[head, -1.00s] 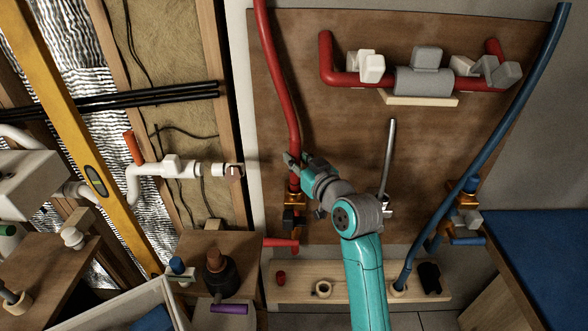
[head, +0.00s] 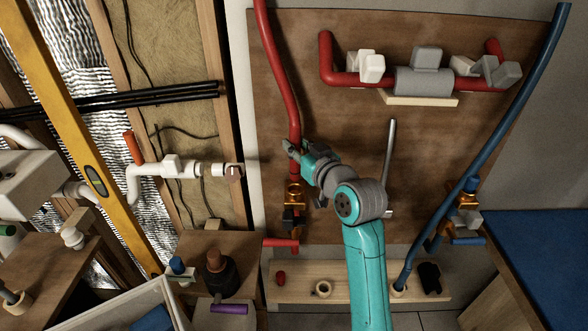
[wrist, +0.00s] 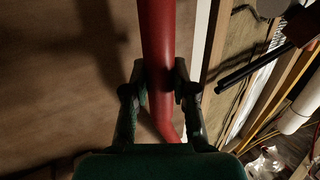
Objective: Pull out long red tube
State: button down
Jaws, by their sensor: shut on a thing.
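The long red tube (head: 283,85) runs from the top edge of the head view down the wooden board. Its lower end is just above a brass fitting (head: 294,196), whose round top opening shows. I cannot tell whether the end is fully clear of the opening. My gripper (head: 292,151) is shut around the tube a short way above that end. In the wrist view, the tube (wrist: 157,45) passes between the two fingers (wrist: 160,92) and bends below them.
A thin metal rod (head: 389,155) stands right of my gripper. Red pipework with a grey block (head: 424,80) is above. A wooden shelf (head: 345,287) lies below.

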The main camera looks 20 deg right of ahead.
jog(key=shift+r, duration=0.8)
